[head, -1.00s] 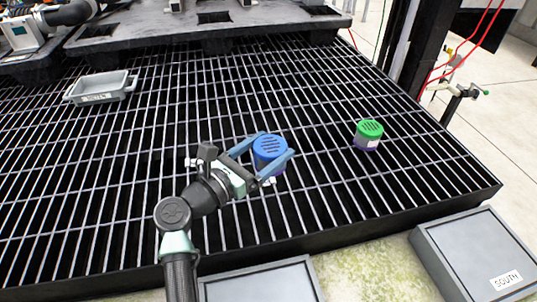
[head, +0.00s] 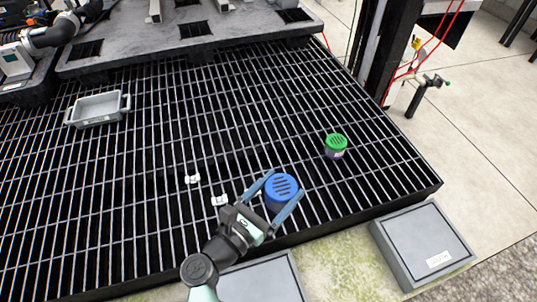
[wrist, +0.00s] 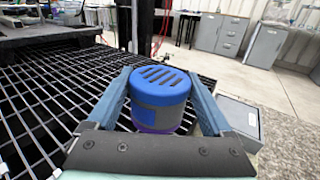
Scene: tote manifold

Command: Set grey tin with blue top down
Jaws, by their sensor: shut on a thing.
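The grey tin with the blue slotted top (head: 281,187) is between the two blue fingers of my gripper (head: 283,198). In the wrist view the tin (wrist: 158,98) is upright, its grey side and a purple band at its base showing below the blue top. My gripper (wrist: 160,105) is shut on it, one finger along each side. The tin is over the front part of the black grating (head: 120,190). I cannot tell whether its base touches the bars.
A green-topped tin (head: 336,146) stands on the grating to the right. A grey tray (head: 97,108) sits at the left. Small white pieces (head: 193,179) lie left of my gripper. Grey boxes (head: 424,245) stand beyond the front edge. Much of the middle grating is clear.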

